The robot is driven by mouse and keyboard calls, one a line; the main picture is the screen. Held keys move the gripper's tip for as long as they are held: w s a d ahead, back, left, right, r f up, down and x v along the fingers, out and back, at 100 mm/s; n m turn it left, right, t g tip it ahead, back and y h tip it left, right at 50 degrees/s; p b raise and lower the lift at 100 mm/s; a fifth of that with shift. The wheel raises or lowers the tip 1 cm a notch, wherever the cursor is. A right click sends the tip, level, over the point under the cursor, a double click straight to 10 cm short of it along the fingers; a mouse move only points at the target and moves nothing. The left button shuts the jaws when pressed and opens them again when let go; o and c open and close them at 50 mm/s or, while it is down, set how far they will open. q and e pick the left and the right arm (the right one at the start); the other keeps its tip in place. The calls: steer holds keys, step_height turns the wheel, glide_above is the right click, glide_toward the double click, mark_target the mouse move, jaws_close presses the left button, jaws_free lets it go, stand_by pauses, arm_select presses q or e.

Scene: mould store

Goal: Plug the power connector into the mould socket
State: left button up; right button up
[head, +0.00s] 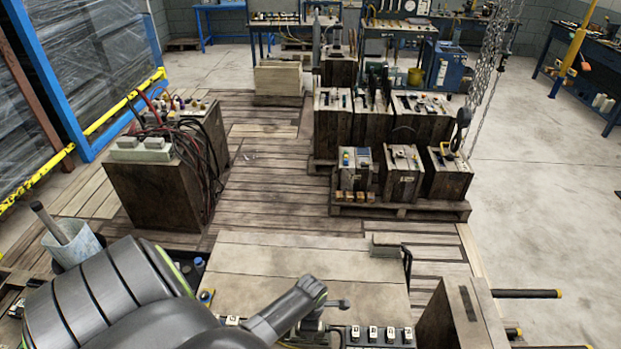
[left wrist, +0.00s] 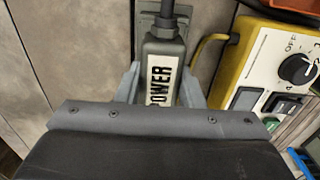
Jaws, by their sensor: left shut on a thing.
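The power connector (left wrist: 161,72) is a grey housing with a white label reading POWER, in the left wrist view. A dark cable runs from its top end. My left gripper (left wrist: 160,92) is shut on it, one finger on each side of the label. Its lower end is hidden behind the gripper body. A grey plate (left wrist: 145,22) lies behind its upper end; whether they touch I cannot tell. In the head view my left arm reaches over the near bench, with its gripper not clearly visible. I cannot make out the mould socket. My right gripper is not in view.
A yellow-sided control box (left wrist: 275,70) with a black dial stands close right of the connector. The near wooden bench top (head: 300,262) is mostly clear. A pallet (head: 400,208) of mould blocks stands beyond. A wooden cabinet (head: 160,190) draped with cables stands at left.

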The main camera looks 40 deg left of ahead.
arm_select(q)
steer(key=o, duration=1.7)
steer(key=shift+c, duration=0.2)
steer(key=shift+r, duration=0.1)
steer(key=shift+r, duration=3.65)
